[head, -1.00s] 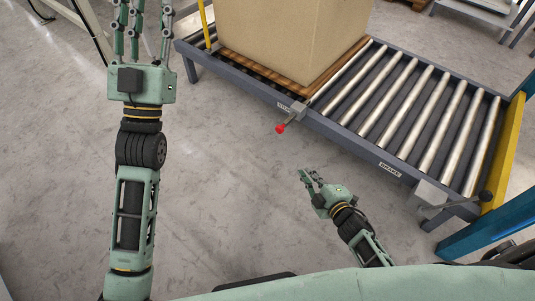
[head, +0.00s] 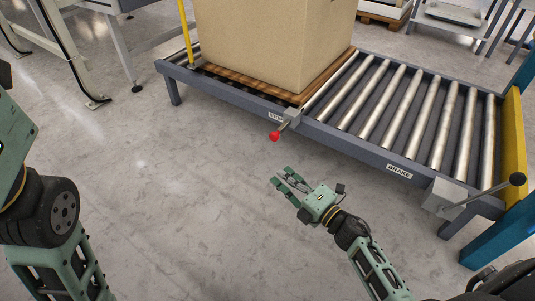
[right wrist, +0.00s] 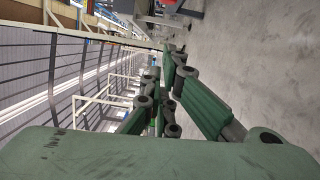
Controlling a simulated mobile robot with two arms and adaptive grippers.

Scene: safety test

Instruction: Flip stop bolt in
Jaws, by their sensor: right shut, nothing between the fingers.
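The stop bolt has a red knob (head: 274,136) on a short rod. It sticks out from a grey block (head: 292,117) on the near side rail of the roller conveyor, beside a label that seems to read STOP. My right gripper (head: 281,181) is below the knob in the head view, apart from it. It is shut and empty, and its fingers (right wrist: 165,100) also show in the right wrist view, where the bolt is not seen. My left arm (head: 45,220) shows at the left edge, with its fingers outside the picture.
A large cardboard box (head: 265,45) stands on a wooden pallet (head: 245,82) on the roller conveyor (head: 400,110). The floor (head: 190,190) before the conveyor is clear.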

